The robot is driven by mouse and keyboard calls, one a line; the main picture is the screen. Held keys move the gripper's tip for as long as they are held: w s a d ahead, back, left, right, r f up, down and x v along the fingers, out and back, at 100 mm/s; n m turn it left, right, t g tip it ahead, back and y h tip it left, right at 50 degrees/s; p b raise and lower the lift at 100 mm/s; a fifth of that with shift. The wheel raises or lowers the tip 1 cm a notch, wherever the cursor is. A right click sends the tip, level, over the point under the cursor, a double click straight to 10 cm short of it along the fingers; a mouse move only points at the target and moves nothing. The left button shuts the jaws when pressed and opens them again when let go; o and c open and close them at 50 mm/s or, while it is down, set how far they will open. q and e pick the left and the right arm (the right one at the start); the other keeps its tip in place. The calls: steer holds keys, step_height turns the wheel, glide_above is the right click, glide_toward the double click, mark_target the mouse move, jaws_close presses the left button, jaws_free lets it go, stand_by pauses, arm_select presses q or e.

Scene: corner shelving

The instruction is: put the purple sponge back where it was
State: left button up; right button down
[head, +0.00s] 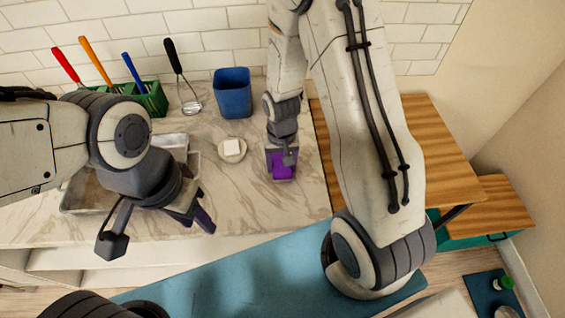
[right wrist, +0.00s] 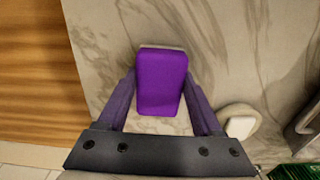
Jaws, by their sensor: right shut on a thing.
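The purple sponge (head: 283,168) is at the right part of the marble counter (head: 240,207). My right gripper (head: 281,158) reaches down from above and is shut on it. In the right wrist view the sponge (right wrist: 161,82) sits between the two fingers of the gripper (right wrist: 163,100), its purple face towards the camera. I cannot tell whether its underside touches the counter. My left gripper (head: 158,230) is open and empty over the counter's front left edge, apart from the sponge.
A small dish with a white block (head: 232,150) is left of the sponge. A blue cup (head: 232,93) stands behind. A whisk (head: 186,85), a green utensil holder (head: 150,100) and a metal tray (head: 75,198) are further left. A wooden surface (head: 425,145) is at the right.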

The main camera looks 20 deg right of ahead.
mark_target(282, 164)
steer(key=shift+f, duration=0.2)
steer(key=shift+c, duration=0.2)
jaws_free()
steer(key=shift+r, duration=0.1)
step_height(282, 164, up, 12)
steer(key=b, duration=0.1)
steer(key=s+a+r+n, duration=0.3)
steer(key=s+a+n, duration=0.2)
steer(key=s, duration=0.4)
steer(key=s+a+r+n+y, duration=0.1)
steer(key=s+a+r+n, duration=0.3)
steer(key=s+a, duration=0.3)
steer(key=shift+s+n, duration=0.8)
steer(key=shift+s, duration=0.05)
